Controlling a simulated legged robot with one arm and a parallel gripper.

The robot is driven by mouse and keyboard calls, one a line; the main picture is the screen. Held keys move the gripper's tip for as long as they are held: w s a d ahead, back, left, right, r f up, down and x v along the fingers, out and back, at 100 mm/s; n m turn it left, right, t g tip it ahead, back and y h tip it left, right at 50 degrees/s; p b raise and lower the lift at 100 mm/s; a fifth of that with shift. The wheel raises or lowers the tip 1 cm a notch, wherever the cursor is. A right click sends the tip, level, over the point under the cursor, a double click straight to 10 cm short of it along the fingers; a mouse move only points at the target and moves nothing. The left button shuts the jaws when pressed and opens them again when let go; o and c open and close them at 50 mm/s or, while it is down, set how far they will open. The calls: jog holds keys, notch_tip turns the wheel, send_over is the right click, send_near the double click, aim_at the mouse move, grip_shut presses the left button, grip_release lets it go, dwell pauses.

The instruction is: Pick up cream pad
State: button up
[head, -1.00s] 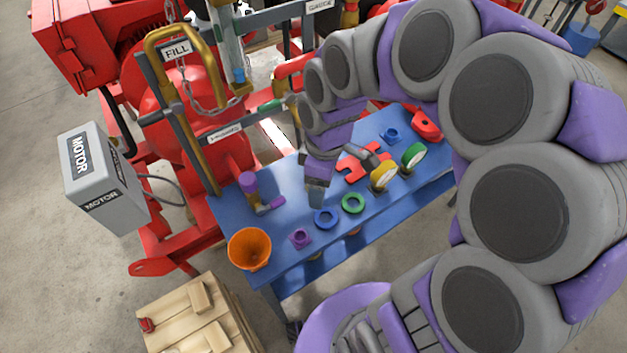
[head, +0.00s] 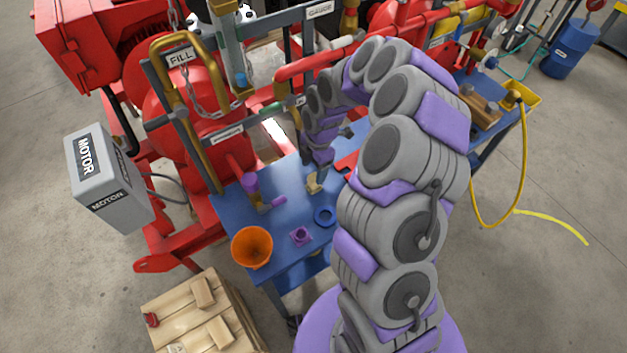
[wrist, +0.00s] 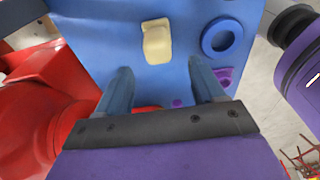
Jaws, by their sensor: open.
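The cream pad (wrist: 157,41) is a small pale block lying on the blue table, in the upper middle of the wrist view. In the head view the cream pad (head: 313,184) shows just below my gripper, partly hidden by it. My gripper (wrist: 160,80) is open and empty, its two fingers apart, with the pad beyond the fingertips and between their lines. In the head view my gripper (head: 318,170) hangs over the table close to the pad; I cannot tell the exact gap.
A blue ring (wrist: 221,38) lies right of the pad. The blue table (head: 290,226) also holds a purple square part (head: 301,236), an orange funnel (head: 252,247) and a purple-capped fitting (head: 251,183). Red pump piping (head: 310,66) stands behind. My arm hides the table's right part.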

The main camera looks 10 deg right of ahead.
aim_at(314, 176)
jog(key=shift+w+f, duration=0.1)
jog(key=shift+f, duration=0.4)
jog(key=shift+a+f+b, duration=0.1)
jog(key=shift+f+b, duration=0.55)
jog(key=shift+f, duration=2.55)
jog(key=c, duration=1.1)
jog(key=shift+r, duration=0.1)
